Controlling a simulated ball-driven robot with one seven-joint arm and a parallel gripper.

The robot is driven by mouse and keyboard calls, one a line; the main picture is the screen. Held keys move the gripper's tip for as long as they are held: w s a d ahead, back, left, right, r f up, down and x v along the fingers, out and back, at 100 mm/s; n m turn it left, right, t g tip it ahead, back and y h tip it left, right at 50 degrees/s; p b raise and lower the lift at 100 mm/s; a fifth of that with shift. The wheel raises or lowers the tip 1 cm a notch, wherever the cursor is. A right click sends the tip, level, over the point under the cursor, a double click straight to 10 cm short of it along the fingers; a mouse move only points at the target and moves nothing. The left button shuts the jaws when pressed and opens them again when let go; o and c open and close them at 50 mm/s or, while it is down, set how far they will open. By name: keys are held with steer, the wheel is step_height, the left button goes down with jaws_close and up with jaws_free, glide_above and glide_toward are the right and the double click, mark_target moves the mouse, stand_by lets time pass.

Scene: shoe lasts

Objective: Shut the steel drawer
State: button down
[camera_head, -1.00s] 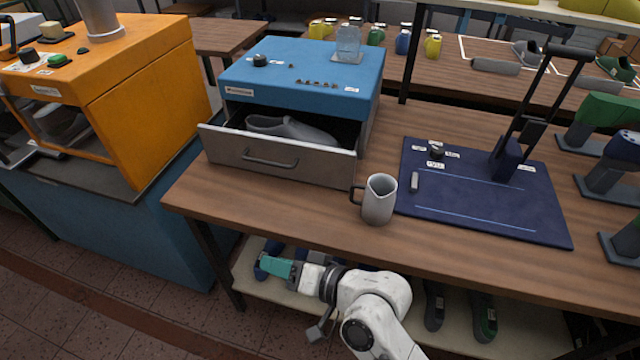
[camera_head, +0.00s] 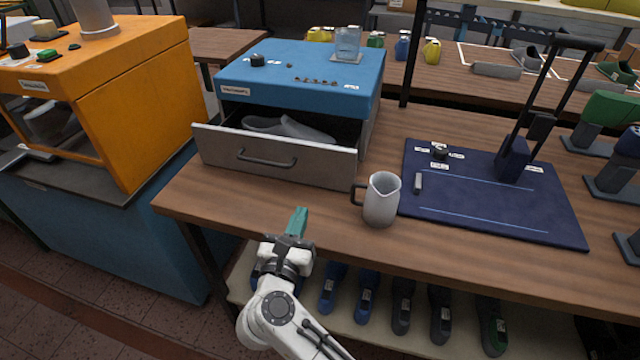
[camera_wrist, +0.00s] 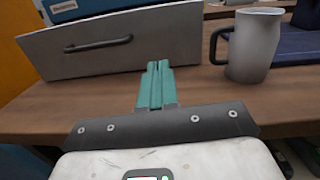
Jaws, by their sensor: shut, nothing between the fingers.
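The steel drawer (camera_head: 275,158) stands open at the front of the blue cabinet (camera_head: 300,72). A grey shoe last (camera_head: 285,129) lies inside it. The drawer front has a dark bar handle (camera_head: 267,160). My gripper (camera_head: 299,217) has teal fingers, shut and empty, at the table's front edge, in front of the drawer and below its right half. In the wrist view the shut fingers (camera_wrist: 156,84) point at the lower right part of the drawer front (camera_wrist: 120,42), with no clear contact.
A grey pitcher (camera_head: 381,200) stands on the table to the right of the drawer, close to my gripper's right. A dark blue mat (camera_head: 490,205) with a tall black-handled device lies further right. A glass (camera_head: 347,42) stands on the cabinet. An orange machine (camera_head: 140,100) is at left.

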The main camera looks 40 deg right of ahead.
mark_target(324, 172)
steer(key=shift+s+d+f+m+g, duration=0.1)
steer(key=shift+s+f+m+g, duration=0.05)
steer(key=shift+f+m+g, duration=0.4)
steer(key=p+x, duration=0.2)
steer(key=x, duration=1.1)
steer(key=shift+w+d, duration=0.3)
steer(key=b+x, duration=0.4)
steer(key=x, duration=0.8)
steer(key=shift+w+d, duration=0.1)
steer(key=shift+w, duration=0.1)
steer(key=shift+r, duration=0.25)
